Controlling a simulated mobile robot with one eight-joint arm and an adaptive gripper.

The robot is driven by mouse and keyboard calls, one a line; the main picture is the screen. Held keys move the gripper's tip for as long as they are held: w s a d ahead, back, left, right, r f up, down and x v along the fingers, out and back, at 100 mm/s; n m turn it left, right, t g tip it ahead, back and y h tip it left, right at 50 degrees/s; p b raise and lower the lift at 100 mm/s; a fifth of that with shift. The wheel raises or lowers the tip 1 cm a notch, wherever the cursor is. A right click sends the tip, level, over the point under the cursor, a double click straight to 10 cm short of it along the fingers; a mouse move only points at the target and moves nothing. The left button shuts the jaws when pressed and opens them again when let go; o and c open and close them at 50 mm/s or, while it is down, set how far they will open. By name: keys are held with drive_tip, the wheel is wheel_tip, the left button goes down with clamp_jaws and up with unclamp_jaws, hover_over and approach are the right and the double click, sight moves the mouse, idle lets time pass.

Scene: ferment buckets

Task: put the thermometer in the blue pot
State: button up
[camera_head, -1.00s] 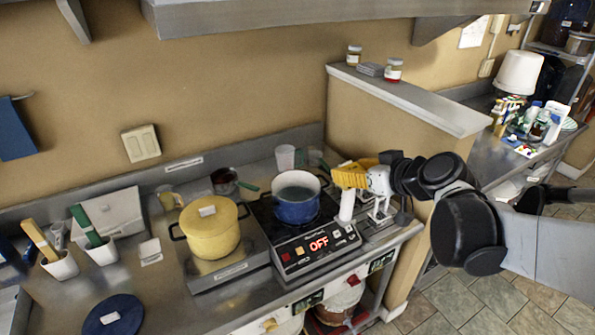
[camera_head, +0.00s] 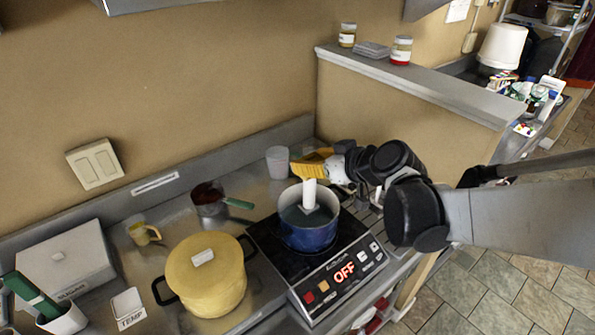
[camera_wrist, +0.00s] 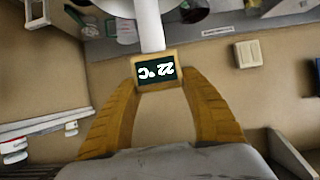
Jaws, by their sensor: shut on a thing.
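The blue pot (camera_head: 309,236) stands on the black induction cooker, open at the top with a pale inside. The thermometer (camera_head: 309,194) is a white rod with a small display head, upright above the pot's opening. Its lower end seems to be within the rim, but I cannot tell how deep or whether it touches. My gripper (camera_head: 306,170), with yellow fingers, is shut on the thermometer's head. In the wrist view the display (camera_wrist: 156,71) sits between the fingertips and reads 22 °C, upside down; the white rod runs up from it.
The cooker (camera_head: 335,280) shows OFF. A yellow lidded pot (camera_head: 205,275) stands close on the left. A small saucepan (camera_head: 208,200) and a white cup (camera_head: 278,162) are behind. A half wall with a ledge (camera_head: 430,88) rises behind my arm.

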sight(314, 188)
wheel_tip(314, 188, down, 9)
drive_tip(key=shift+w+r+b, duration=0.1)
drive_tip(key=shift+b, duration=1.1)
drive_tip(key=o, duration=1.4)
drive_tip(key=shift+c, duration=0.2)
